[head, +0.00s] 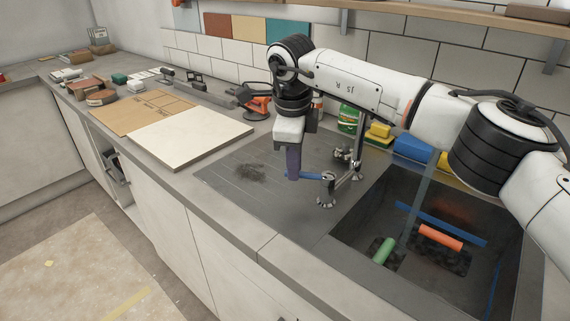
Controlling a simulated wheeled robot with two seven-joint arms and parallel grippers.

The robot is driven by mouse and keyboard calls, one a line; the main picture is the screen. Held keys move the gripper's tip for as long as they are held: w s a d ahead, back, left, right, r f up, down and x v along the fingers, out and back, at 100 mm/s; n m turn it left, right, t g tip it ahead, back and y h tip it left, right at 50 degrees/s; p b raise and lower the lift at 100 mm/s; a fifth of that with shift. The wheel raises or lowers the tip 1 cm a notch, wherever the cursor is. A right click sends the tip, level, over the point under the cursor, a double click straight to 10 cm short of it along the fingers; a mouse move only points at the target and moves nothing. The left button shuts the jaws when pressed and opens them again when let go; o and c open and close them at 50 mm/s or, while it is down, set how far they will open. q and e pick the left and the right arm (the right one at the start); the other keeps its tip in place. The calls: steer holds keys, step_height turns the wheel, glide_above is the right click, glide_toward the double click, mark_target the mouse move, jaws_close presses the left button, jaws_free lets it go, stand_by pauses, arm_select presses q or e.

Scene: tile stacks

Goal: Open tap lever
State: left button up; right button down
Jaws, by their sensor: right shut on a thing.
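My right gripper (293,174) points down from above and is shut on the lever's left end. The fingers hide that end. Part of the tap is hard to make out beneath my right arm. A pale, translucent vertical streak (418,205) hangs over the sink; I cannot tell for sure whether it is water. My left gripper is not in view.
The dark sink (365,225) holds a green roll (383,250) and an orange roll (440,237). A pale board (190,137) lies left of the ribbed drainer (238,172). A shelf runs above.

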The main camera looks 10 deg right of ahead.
steer(key=shift+w+r+m, duration=0.1)
steer(key=shift+w+m, duration=0.2)
stand_by(0.4)
steer(key=c, duration=1.8)
jaws_free()
steer(key=shift+d, duration=0.1)
step_height(320, 180, up, 10)
steer(key=s, duration=0.2)
steer(key=shift+a, duration=0.4)
